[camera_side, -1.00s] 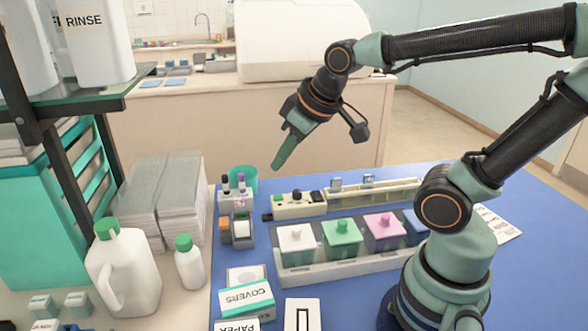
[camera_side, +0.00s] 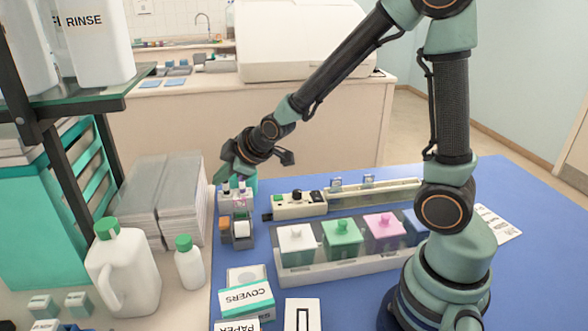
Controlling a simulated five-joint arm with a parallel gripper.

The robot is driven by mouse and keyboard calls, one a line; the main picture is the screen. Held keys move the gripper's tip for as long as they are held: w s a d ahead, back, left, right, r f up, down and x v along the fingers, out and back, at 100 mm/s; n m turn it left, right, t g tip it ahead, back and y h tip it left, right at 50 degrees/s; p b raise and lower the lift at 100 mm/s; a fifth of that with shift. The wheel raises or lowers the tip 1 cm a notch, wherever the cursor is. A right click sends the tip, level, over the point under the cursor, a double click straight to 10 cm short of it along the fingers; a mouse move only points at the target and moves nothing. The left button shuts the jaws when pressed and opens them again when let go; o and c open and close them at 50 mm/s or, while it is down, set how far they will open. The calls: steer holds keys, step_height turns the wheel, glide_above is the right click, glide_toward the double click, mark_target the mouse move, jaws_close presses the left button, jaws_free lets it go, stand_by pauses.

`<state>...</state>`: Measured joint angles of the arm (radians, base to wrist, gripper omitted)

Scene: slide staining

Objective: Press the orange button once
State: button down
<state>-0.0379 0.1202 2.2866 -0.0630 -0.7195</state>
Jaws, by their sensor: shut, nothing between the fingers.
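A cream control strip (camera_side: 290,211) behind the jars carries a green button (camera_side: 279,198) and a black knob (camera_side: 297,195). My gripper (camera_side: 218,178) is shut and empty, pointing down and left. In the picture it is above and left of the small vial rack (camera_side: 235,202), overlapping the teal cup (camera_side: 250,186). Whether it touches anything there cannot be told.
White, green, pink and blue lidded jars stand in a pale tray (camera_side: 340,268). A covers box (camera_side: 245,300) lies in front.

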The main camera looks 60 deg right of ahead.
mark_target(223, 219)
stand_by(0.3)
steer(key=shift+f, duration=4.4)
steer(key=shift+f, duration=0.2)
steer(key=shift+d+f, duration=0.15)
steer(key=shift+f, duration=0.05)
steer(key=shift+f, duration=0.85)
steer(key=shift+r, duration=1.25)
steer(key=shift+r, duration=2.5)
